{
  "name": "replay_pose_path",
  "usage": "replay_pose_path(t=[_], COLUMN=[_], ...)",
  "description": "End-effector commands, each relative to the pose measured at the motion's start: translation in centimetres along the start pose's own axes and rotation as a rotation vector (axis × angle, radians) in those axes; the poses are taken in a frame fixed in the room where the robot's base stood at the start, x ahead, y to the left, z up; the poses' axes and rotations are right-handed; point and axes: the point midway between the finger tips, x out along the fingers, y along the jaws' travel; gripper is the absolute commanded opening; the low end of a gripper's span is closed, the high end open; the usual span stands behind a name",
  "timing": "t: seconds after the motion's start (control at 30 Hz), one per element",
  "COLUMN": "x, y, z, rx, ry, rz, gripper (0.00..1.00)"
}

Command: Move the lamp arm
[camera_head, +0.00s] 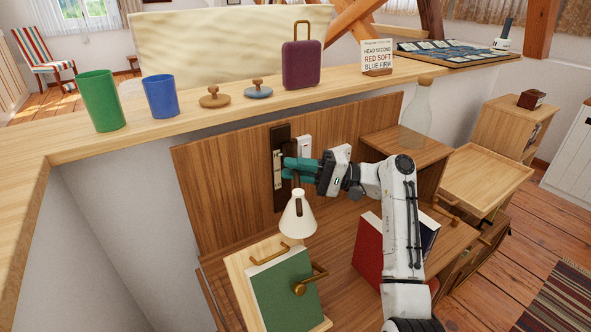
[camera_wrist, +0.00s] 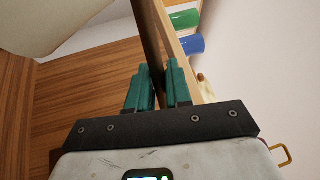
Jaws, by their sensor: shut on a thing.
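The lamp has a cream cone-shaped shade (camera_head: 298,215) that hangs just below my gripper (camera_head: 290,167), in front of the wooden back panel. A dark upright plate (camera_head: 279,192) is fixed to the panel behind the teal fingers. My gripper is shut on the lamp arm beside this plate; the fingers hide most of the arm and the grip point. In the wrist view the two fingers (camera_wrist: 158,75) stand close together, with a dark strip (camera_wrist: 150,35) running up behind them. A pale curved surface (camera_wrist: 60,18), probably the shade, fills the upper left.
A white switch-like piece (camera_head: 304,147) is on the panel near my gripper. Below stand a green book (camera_head: 285,290) on a wooden stand and a red book (camera_head: 368,252). A glass bottle (camera_head: 416,115) stands to the right. Cups, a purple case (camera_head: 301,64) and knobs line the ledge above.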

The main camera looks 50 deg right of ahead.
Motion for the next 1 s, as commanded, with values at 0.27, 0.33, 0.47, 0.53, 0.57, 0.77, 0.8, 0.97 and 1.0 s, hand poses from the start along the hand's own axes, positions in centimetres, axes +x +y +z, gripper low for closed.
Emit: replay_pose_path(t=[0.27, 0.33, 0.47, 0.53, 0.57, 0.77, 0.8, 0.97, 1.0], x=[0.0, 0.0, 0.0, -0.2, -0.3, -3.1, -3.9, -7.0, -7.7], y=[-0.1, -0.1, 0.0, 0.0, 0.0, 0.0, 0.0, -0.1, -0.1], z=[-0.1, -0.1, 0.0, -0.1, -0.1, -0.1, -0.1, -0.1, -0.1], rx=[-0.002, -0.001, -0.001, 0.000, 0.000, -0.001, -0.001, -0.002, -0.002], ry=[0.003, 0.002, 0.002, 0.003, 0.003, 0.005, 0.007, 0.006, 0.005], rz=[-0.001, -0.001, -0.001, 0.000, 0.000, -0.001, -0.001, -0.002, -0.001], gripper=[0.35, 0.35, 0.35, 0.35, 0.35, 0.35, 0.35, 0.35, 0.35])
